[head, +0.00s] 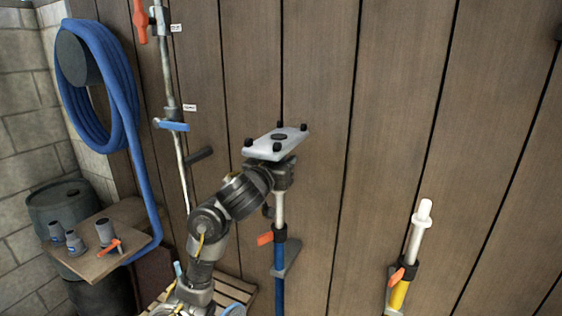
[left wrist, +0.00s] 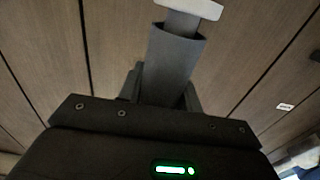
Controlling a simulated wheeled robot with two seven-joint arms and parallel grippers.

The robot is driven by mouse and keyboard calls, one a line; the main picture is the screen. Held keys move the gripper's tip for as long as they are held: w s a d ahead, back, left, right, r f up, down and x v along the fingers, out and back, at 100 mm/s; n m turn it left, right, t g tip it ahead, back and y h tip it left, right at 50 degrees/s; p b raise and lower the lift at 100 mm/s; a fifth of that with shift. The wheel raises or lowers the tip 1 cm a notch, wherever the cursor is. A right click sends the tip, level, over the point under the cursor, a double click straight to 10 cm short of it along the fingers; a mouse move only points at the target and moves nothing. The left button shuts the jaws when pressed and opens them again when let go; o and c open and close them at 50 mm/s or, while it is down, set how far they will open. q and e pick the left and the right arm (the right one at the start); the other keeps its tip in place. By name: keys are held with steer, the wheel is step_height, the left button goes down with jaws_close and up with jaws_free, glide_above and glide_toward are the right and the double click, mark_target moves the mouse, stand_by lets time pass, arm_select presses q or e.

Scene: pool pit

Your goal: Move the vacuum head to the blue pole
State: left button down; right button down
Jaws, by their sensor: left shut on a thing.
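The vacuum head (head: 273,145) is a white plate with black wheels. In the head view it lies roughly flat at the top of the blue pole (head: 279,262). My left gripper (head: 284,174) is shut on it from below, at its grey neck (left wrist: 174,68). The white edge of the head also shows at the top of the left wrist view. The blue pole stands upright against the wall, with a silver upper tube and an orange clip. The tube's top is hidden behind my gripper, so I cannot tell whether head and pole are joined. My right gripper is out of view.
A yellow pole (head: 399,296) with a white tip (head: 422,214) stands to the right. A coiled blue hose (head: 118,95) hangs at left. A wooden shelf (head: 85,262) holds grey fittings (head: 106,232) beside a dark barrel (head: 60,203). The plank wall is close behind.

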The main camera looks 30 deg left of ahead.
arm_select(q)
steer(key=shift+f, duration=0.2)
steer(key=shift+f+b, duration=0.2)
steer(key=shift+b, duration=0.15)
steer(key=shift+c, duration=2)
jaws_free()
steer(key=shift+s, duration=0.1)
